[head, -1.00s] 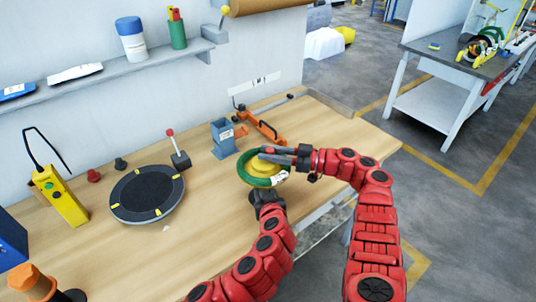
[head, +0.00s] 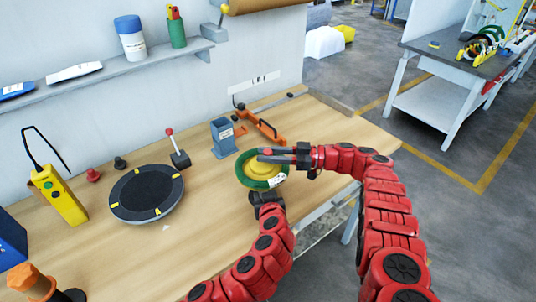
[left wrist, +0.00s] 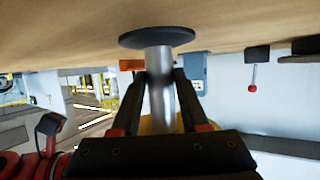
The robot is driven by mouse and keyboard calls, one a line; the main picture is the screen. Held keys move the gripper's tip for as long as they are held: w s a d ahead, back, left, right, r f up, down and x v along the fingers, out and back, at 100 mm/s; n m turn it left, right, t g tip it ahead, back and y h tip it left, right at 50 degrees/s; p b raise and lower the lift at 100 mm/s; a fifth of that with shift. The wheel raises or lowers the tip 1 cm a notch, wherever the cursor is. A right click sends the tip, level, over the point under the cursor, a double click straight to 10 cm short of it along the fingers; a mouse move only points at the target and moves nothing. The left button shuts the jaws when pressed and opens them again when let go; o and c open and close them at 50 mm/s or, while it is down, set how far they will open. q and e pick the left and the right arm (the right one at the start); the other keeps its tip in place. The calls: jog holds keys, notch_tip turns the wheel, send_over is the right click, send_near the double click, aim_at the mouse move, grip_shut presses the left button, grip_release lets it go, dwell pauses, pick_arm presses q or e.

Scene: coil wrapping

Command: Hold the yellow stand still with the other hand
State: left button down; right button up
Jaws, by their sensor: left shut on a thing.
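The yellow stand (head: 266,170) is at the table's front right, with a green coil (head: 258,184) around its yellow top. A white patch shows on the coil's near right side. In the left wrist view the stand's grey metal post (left wrist: 160,85) rests on a dark round base (left wrist: 157,38). My left gripper (head: 266,196) is below the coil; its fingers (left wrist: 155,100) are shut on the post, one on each side. My right gripper (head: 264,155) reaches from the right over the top of the stand and coil. Its finger gap is too small to judge.
A black turntable (head: 147,193), a red-knobbed lever (head: 177,150), a blue-grey holder (head: 223,138) and an orange tool (head: 260,128) stand on the wooden table. A yellow control box (head: 58,195) is at left. The wood between turntable and stand is clear.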

aim_at(267, 151)
jog(key=o, duration=0.4)
jog(key=shift+r, duration=0.1)
notch_tip(267, 151, up, 10)
jog(key=shift+r, duration=0.1)
dwell(0.4)
